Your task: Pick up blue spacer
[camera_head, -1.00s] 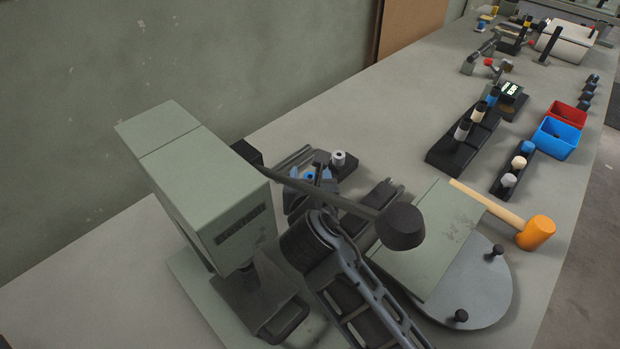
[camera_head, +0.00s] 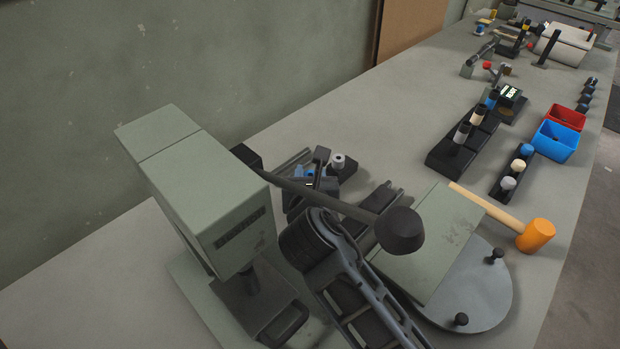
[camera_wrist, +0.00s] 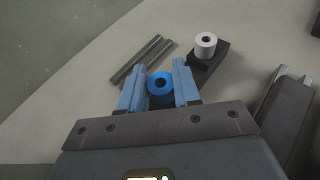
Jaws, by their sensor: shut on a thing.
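The blue spacer (camera_wrist: 161,84) is a short ring with a dark hole, seen from above in the wrist view. It sits between the two blue fingers of my gripper (camera_wrist: 159,70), which is shut on it. In the head view my gripper (camera_head: 310,173) is beside the green press, partly behind its lever and my arm, and the spacer is mostly hidden there. I cannot tell whether the spacer is clear of what lies under it.
A white spacer (camera_wrist: 205,43) stands on a black block (camera_wrist: 209,66) just right of my fingers. Two metal bars (camera_wrist: 145,58) lie to the left. The green press (camera_head: 215,195) and its lever with a black knob (camera_head: 400,230) stand close to my arm.

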